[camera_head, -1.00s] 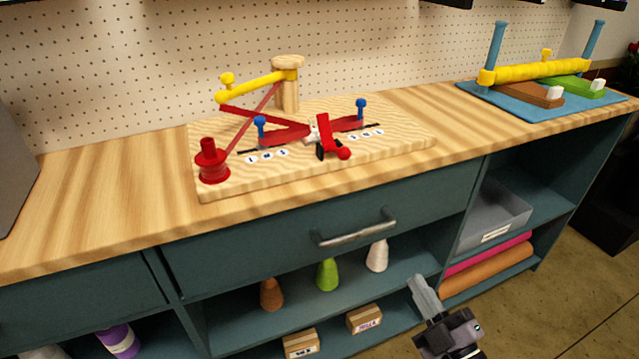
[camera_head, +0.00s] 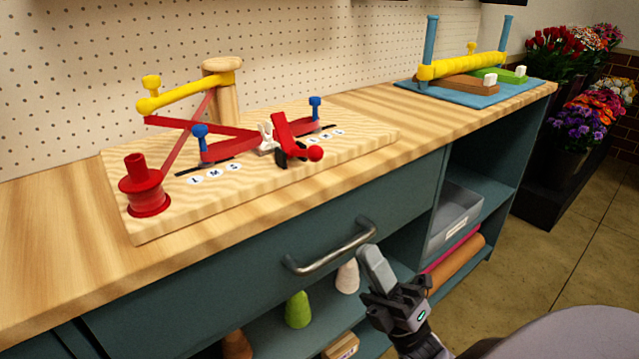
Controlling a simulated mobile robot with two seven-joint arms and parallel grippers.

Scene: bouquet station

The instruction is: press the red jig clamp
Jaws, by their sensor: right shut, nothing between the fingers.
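The red jig clamp (camera_head: 283,130) stands on the pale wooden jig board (camera_head: 365,143), near the board's front edge. Its red lever leans up and back, and a red ball knob (camera_head: 316,153) and a dark part show at its foot. A red ribbon (camera_head: 235,143) runs by the clamp between two blue-topped pegs. My right gripper (camera_head: 372,262) is shut and empty, below and to the right of the clamp, in front of the drawer and well apart from the board. My left gripper is not in view.
A metal drawer handle (camera_head: 335,247) juts out beside my right gripper. A red spool (camera_head: 146,187), a wooden post (camera_head: 223,92) and a yellow arm (camera_head: 188,91) stand on the board. A blue mat (camera_head: 480,94) with a yellow roll lies at the bench's far right.

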